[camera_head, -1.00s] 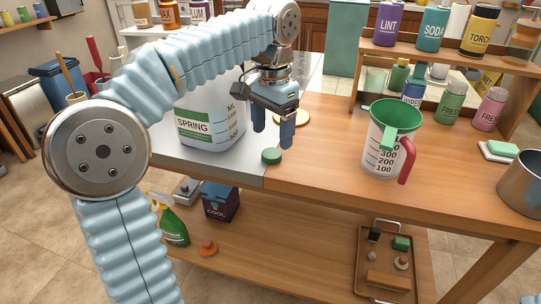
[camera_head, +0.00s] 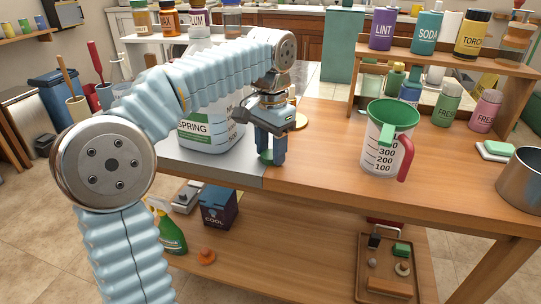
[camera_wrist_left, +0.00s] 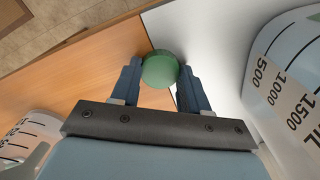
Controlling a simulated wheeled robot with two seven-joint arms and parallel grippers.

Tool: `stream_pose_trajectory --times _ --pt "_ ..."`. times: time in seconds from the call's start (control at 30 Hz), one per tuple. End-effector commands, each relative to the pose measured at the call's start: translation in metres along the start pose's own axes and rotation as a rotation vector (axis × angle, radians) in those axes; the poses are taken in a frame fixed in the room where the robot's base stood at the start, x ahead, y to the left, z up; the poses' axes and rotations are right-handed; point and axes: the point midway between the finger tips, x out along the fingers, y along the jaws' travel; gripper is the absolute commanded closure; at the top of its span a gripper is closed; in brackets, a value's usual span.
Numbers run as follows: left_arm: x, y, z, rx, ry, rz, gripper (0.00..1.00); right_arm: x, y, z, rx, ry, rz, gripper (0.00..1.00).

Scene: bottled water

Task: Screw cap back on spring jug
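The green cap (camera_head: 266,157) is low between the fingertips of my left gripper (camera_head: 271,158), by the table's front edge. In the left wrist view the cap (camera_wrist_left: 160,69) fills most of the gap between the fingers (camera_wrist_left: 161,78). Whether they press on it I cannot tell. The spring jug (camera_head: 204,132), whitish with a green-and-white SPRING label, stands upright just left of the gripper. Part of a marked container shows at the right of the wrist view (camera_wrist_left: 290,85). My right gripper is not in view.
A measuring jug (camera_head: 381,155) with green top and red handle stands right of the gripper. A metal pot (camera_head: 522,180) and a green sponge (camera_head: 499,148) are farther right. A shelf with bottles (camera_head: 455,60) stands behind. The wood between gripper and measuring jug is clear.

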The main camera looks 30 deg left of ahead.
Motion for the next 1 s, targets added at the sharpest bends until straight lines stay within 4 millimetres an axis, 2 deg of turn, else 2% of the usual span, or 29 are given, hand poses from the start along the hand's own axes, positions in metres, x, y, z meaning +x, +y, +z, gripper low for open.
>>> stream_pose_trajectory --times 0.03,0.1,0.47,0.57,0.67,0.9,1.0 --pt "0.0 0.0 0.0 0.0 0.0 0.0 0.73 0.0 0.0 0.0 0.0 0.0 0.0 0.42" --pt "0.0 0.0 0.0 0.0 0.0 0.0 0.83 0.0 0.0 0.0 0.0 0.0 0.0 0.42" --pt "-0.005 0.0 0.0 0.001 0.0 0.0 0.84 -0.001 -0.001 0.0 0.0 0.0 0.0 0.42" --pt "-0.016 0.0 -0.001 0.001 0.002 0.0 0.84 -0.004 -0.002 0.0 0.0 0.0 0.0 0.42" --pt "-0.036 0.0 -0.001 0.001 0.004 -0.001 0.84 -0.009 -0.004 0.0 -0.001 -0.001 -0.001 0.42" --pt "-0.092 0.049 -0.006 0.006 0.004 -0.001 0.84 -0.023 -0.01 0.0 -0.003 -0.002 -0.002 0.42" --pt "-0.103 0.075 -0.007 0.007 0.002 -0.001 0.84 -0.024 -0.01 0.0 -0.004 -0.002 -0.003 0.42"
